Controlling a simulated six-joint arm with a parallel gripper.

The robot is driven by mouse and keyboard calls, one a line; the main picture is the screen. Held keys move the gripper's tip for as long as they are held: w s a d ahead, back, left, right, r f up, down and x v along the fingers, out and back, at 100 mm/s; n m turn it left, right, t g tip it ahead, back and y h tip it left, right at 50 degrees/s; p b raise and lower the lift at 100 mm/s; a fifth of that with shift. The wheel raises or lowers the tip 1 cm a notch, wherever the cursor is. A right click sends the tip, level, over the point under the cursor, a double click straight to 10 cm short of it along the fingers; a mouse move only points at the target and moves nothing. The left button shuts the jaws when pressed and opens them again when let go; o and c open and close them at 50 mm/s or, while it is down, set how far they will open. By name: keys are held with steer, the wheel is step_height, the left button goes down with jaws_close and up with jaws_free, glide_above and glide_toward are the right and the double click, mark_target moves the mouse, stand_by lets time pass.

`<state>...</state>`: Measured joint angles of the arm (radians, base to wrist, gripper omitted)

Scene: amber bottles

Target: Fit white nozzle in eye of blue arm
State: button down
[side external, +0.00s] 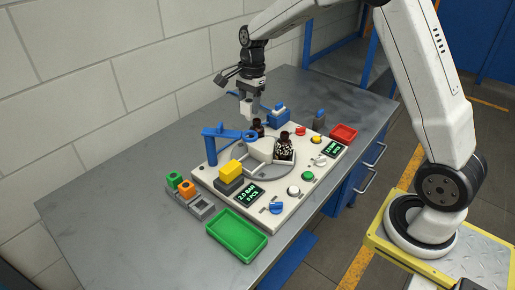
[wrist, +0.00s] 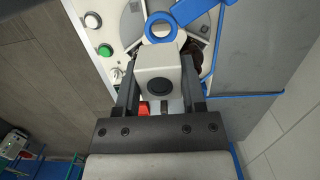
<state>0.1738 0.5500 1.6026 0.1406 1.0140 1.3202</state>
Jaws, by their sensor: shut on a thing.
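The white nozzle (side external: 246,108) is in my gripper (side external: 248,98), above the back of the station in the side external view. In the wrist view the nozzle (wrist: 158,62) is a white block with a dark round spot, between the two dark fingers of my gripper (wrist: 159,88). The blue arm (side external: 220,131) stands on a post at the station's left; its ring-shaped eye (side external: 251,135) reaches over the turntable. The eye (wrist: 160,27) also shows in the wrist view, just beyond the nozzle. The nozzle is apart from the eye, higher and behind it.
Amber bottles (side external: 285,148) stand on the round turntable (side external: 260,168); another (side external: 258,127) is partly hidden near the eye. A blue block (side external: 278,117) is at the back. A green tray (side external: 237,236), red tray (side external: 344,134) and yellow block (side external: 231,170) are around. Bare table lies left.

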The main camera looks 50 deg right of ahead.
mark_target(250, 119)
steer(key=shift+f, duration=2.4)
steer(key=shift+f, duration=1.2)
stand_by(1.2)
jaws_free()
stand_by(0.4)
steer(key=shift+r, duration=0.2)
steer(key=shift+r, duration=2.8)
